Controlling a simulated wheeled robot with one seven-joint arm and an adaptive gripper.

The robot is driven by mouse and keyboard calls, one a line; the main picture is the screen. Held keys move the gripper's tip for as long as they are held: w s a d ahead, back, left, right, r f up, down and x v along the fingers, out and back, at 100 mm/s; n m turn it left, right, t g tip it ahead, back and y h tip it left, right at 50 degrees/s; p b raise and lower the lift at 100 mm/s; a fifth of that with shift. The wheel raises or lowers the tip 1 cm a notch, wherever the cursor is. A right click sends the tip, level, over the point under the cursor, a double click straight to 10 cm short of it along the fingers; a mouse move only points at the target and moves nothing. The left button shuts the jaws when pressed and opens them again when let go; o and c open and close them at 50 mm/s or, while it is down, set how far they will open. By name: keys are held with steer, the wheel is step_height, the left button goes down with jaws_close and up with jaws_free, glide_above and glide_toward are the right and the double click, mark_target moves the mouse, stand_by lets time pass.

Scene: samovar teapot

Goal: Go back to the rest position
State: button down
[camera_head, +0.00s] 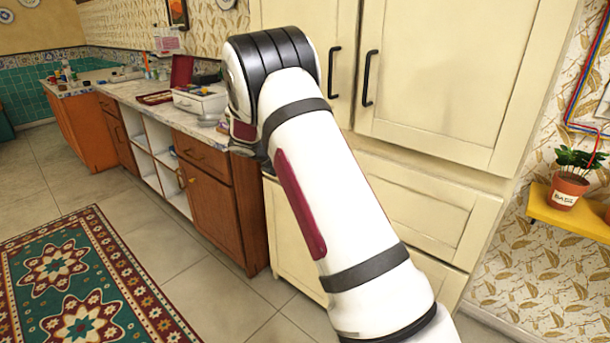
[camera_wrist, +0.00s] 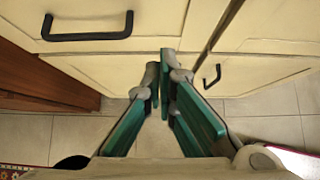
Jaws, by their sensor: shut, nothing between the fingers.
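My gripper (camera_wrist: 162,82) shows in the wrist view with its green-sided fingers together at the tips, holding nothing. It points at the lower front of the cream cabinet, near two drawers or doors with black handles (camera_wrist: 88,36). I cannot tell whether the fingertips touch the cabinet. In the head view my white arm reaches up and bends at the black-banded joint in front of the cabinet (camera_head: 450,75). The gripper itself is hidden behind the arm there.
A counter (camera_head: 130,92) with several small items and a white box (camera_head: 200,102) runs along the left wall. A patterned rug (camera_head: 80,280) lies on the tiled floor (camera_head: 215,290). A potted plant (camera_head: 567,190) stands on a yellow shelf (camera_head: 545,212) at the right. Open floor lies left of the arm.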

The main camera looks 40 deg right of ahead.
steer(key=shift+v, duration=1.1)
steer(key=s+a+r+m+y+p, duration=0.25)
steer(key=s+a+r+m, duration=0.3)
steer(key=s+r, duration=0.5)
steer(key=s+a+r+m+y+p, duration=0.25)
steer(key=s+a+r+m, duration=0.3)
steer(key=s+r, duration=0.55)
steer(key=s+a+r+m+y+p, duration=0.1)
steer(key=s+a+m+p, duration=0.1)
steer(key=s, duration=0.7)
steer(key=s+a+r+m+t+y+p, duration=0.1)
steer(key=s+a+m, duration=0.3)
steer(key=s, duration=0.5)
steer(key=s+a+r+m+y+p, duration=0.1)
steer(key=s+a+m+y+p, duration=0.1)
steer(key=s+a, duration=0.5)
steer(key=shift+s+r+m+t+p, duration=0.4)
steer(key=shift+s+m+p, duration=0.2)
steer(key=shift+s+m, duration=0.35)
